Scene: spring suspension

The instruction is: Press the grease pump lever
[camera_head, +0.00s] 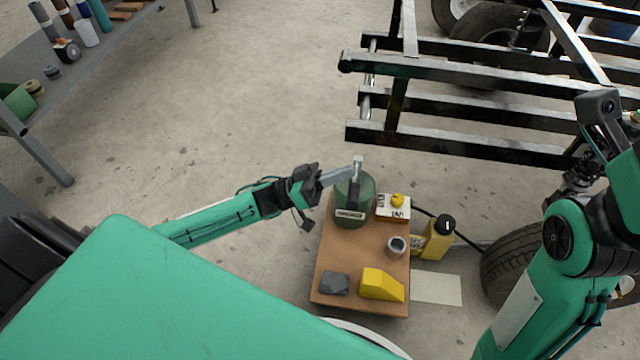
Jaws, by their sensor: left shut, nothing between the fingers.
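The grease pump (354,200) is a dark green cylinder with a pale label, standing at the far left corner of a small brown table (350,255). A grey metal lever (353,183) with a dark lower part rises at its top. My left gripper (352,173) comes in from the left, its grey fingers shut and empty. The fingertips are at the lever's upper part, over the pump; I cannot tell whether they touch it. My right arm (570,240) is raised at the right edge; its gripper fingers are not visible.
A black metal frame (460,110) lies beyond.

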